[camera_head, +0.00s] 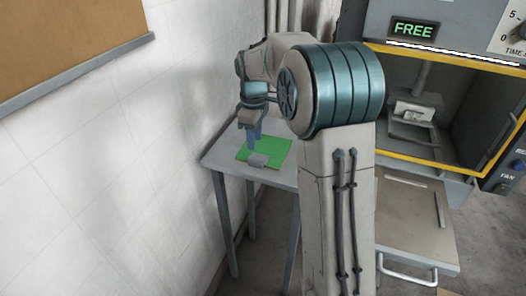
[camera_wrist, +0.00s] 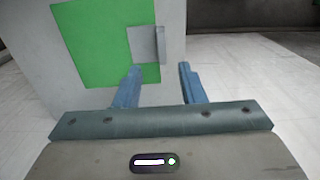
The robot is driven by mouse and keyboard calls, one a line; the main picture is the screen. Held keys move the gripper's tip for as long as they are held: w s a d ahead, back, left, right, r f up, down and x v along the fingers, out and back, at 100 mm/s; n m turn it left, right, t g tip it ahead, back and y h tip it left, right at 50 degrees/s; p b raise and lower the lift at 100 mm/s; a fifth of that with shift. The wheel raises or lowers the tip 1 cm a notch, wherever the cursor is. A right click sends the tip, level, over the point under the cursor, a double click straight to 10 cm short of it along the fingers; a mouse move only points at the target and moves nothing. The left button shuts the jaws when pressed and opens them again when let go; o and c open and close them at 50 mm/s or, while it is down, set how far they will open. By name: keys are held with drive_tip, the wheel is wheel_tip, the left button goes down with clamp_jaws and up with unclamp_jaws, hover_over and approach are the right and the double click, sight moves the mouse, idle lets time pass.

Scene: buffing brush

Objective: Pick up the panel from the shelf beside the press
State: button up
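My gripper (camera_head: 254,148) points down over the panel near the tab. In the wrist view my gripper (camera_wrist: 159,68) has its two blue fingers apart, with nothing held between them. I cannot tell whether a fingertip touches the panel.
The press (camera_head: 441,110) stands at the right, its yellow-framed chamber open and its display reading FREE. A grey cabinet with a handle (camera_head: 407,275) is below it. A brown board (camera_head: 65,45) hangs on the left wall. My arm hides part of the table's right side.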

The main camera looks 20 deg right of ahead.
sight(256, 158)
wheel_tip(256, 158, down, 8)
drive_tip(key=shift+s+r+p, duration=0.15)
drive_tip(key=shift+r+p, duration=0.1)
drive_tip(key=shift+p, duration=0.05)
clamp_jaws()
